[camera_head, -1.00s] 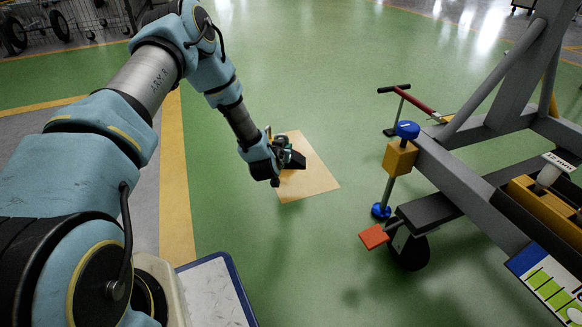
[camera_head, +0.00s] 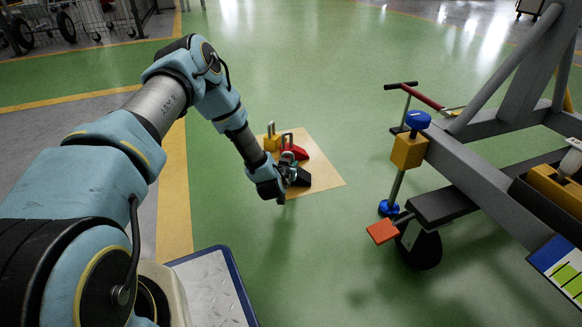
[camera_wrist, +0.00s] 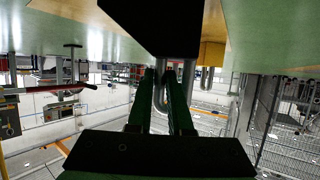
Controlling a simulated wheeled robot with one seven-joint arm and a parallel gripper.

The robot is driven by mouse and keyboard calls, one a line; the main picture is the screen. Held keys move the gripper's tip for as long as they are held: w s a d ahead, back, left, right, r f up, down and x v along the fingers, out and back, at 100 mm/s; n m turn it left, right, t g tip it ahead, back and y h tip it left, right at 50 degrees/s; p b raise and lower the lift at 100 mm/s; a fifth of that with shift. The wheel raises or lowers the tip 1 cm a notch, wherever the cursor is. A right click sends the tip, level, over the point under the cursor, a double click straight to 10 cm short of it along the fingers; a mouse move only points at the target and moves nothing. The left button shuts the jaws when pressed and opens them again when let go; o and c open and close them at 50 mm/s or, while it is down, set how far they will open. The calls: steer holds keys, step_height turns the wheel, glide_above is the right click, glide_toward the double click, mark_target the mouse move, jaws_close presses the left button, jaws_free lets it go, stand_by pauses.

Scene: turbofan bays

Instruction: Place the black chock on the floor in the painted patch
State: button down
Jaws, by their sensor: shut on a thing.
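The black chock (camera_head: 302,178) is over the near part of the tan painted patch (camera_head: 325,182) in the head view. My gripper (camera_head: 286,171) is shut on its metal handle, at the chock's left side in that view. In the wrist view, which is upside down, the black chock (camera_wrist: 150,25) fills the top middle and its looped handle (camera_wrist: 187,75) shows by the green fingers (camera_wrist: 164,82). Whether the chock's underside touches the floor I cannot tell.
A red chock (camera_head: 296,150) and a yellow chock (camera_head: 272,143) stand on the patch just behind the black one. A grey wheeled stand (camera_head: 475,185) with a blue-knobbed jack (camera_head: 409,150) is at the right. Green floor is clear in front of the patch.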

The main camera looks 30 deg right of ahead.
steer(key=shift+f, duration=0.1)
steer(key=c, duration=0.8)
jaws_free()
steer(key=shift+c, duration=0.2)
